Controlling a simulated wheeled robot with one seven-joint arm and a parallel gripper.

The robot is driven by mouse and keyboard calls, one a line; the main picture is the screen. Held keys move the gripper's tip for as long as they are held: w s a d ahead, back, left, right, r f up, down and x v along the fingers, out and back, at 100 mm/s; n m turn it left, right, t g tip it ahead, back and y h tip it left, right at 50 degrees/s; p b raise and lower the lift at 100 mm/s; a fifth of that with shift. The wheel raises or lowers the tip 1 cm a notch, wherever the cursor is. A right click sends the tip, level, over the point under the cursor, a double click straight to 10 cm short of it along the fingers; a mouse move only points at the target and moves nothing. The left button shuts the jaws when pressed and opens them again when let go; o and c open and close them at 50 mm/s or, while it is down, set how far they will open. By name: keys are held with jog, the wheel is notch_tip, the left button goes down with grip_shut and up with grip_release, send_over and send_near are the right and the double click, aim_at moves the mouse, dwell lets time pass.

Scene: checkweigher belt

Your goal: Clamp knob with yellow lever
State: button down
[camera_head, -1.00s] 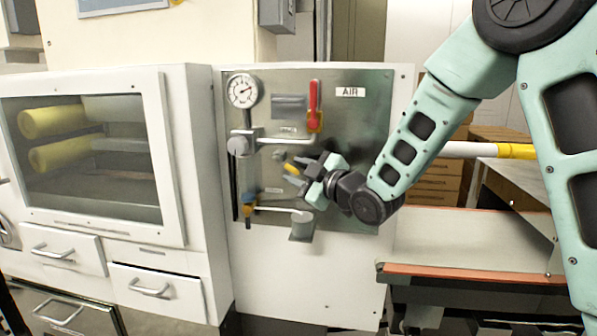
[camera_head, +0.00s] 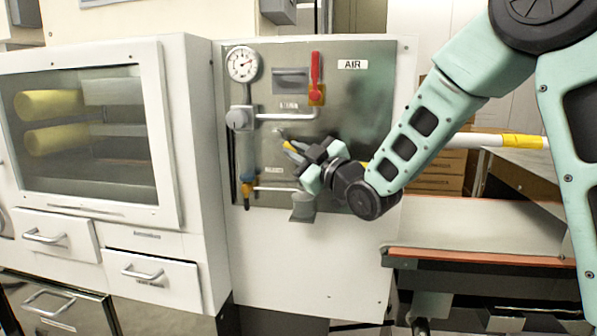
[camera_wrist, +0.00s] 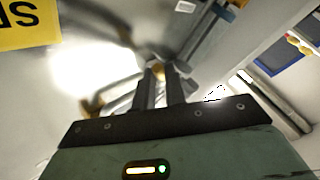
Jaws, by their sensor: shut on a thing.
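The clamp knob is on the grey metal panel (camera_head: 345,115) in the head view. Its yellow lever (camera_head: 287,146) shows as a small yellow piece at the fingertips, below the upper grey pipe. My gripper (camera_head: 296,153) reaches in from the right and is shut on the lever. In the wrist view, the two dark fingers of my gripper (camera_wrist: 160,82) close around a small yellow-orange end, the lever (camera_wrist: 157,69). Most of the knob is hidden by the fingers and the glare.
A pressure gauge (camera_head: 243,64) and a red-handled valve (camera_head: 315,75) are above left and above the gripper. A windowed cabinet (camera_head: 85,120) stands left. The conveyor belt (camera_head: 475,225) runs right.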

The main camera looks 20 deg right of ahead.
jog(key=f+m+t+b, duration=0.1)
jog(key=b, duration=0.2)
jog(key=a+f+m+t+b, duration=0.1)
jog(key=b, duration=0.3)
jog(key=m+t+b, duration=0.1)
jog(key=b, duration=0.3)
jog(key=shift+w+a+f+m, duration=0.2)
jog(key=shift+w+f+m, duration=0.15)
jog(key=shift+f+m, duration=0.05)
jog(key=m+t+b, duration=0.1)
jog(key=h+b, duration=0.1)
jog(key=b, duration=0.1)
jog(key=m+t+h+b, duration=0.1)
jog(key=b, duration=0.1)
jog(key=shift+w+a+f+m+t, duration=0.2)
jog(key=shift+w+a+m+t, duration=0.05)
jog(key=shift+a+m+t, duration=0.1)
jog(key=m+b, duration=0.1)
jog(key=m+t+h+b, duration=0.1)
jog(key=b, duration=0.1)
jog(key=a+m+h+b, duration=0.1)
jog(key=shift+w+t+b, duration=0.25)
jog(key=shift+b, duration=0.15)
jog(key=shift+w+a+r+m+t+h+b, duration=0.1)
jog(key=shift+m+t+h+b, duration=0.1)
jog(key=shift+m+h+b, duration=0.3)
jog(key=shift+r+m+t+h+b, duration=0.1)
jog(key=shift+m+t+h+b, duration=0.15)
jog(key=shift+m+h, duration=0.3)
jog(key=shift+r, duration=0.1)
